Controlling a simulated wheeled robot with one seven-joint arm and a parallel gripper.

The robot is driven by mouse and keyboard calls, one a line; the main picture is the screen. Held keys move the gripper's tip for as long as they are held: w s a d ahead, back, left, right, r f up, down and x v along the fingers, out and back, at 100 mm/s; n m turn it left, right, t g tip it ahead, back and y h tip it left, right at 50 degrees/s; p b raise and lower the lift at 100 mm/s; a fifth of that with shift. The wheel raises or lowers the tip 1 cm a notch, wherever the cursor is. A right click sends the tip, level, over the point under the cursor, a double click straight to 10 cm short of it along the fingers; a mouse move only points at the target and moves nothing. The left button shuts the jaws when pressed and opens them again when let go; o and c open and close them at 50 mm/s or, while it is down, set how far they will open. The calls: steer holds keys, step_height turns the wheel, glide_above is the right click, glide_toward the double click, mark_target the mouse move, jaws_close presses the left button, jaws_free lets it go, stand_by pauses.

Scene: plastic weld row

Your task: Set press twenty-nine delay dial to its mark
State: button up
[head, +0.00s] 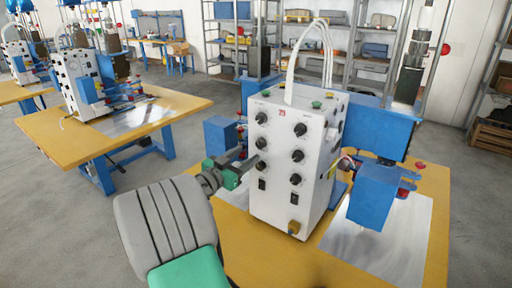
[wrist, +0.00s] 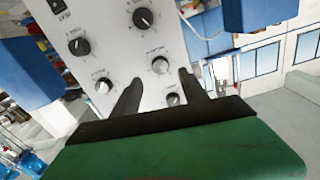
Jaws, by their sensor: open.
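The white control box (head: 290,150) of the press stands on the yellow table with a small red number, apparently 29, near its top. Its front has two columns of black dials with white pointers. The dial labels are too small to read, so I cannot tell which is the delay dial. My gripper (head: 257,162) is open and empty at the left side of the box front, close to a left-column dial (head: 261,168). In the wrist view, a dial (wrist: 160,65) lies between and just beyond the two dark fingertips (wrist: 161,77); contact cannot be told.
A blue press head (head: 374,195) stands to the right over a metal plate (head: 375,240). Another press table (head: 60,150) is at the left. Grey floor is clear between the tables.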

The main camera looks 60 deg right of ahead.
mark_target(259, 145)
steer(key=d, duration=0.2)
steer(key=d+p, duration=0.1)
steer(key=d, duration=0.1)
steer(key=s+d+p, duration=0.1)
steer(key=d, duration=0.1)
steer(key=shift+r, duration=0.1)
steer(key=shift+d, duration=0.3)
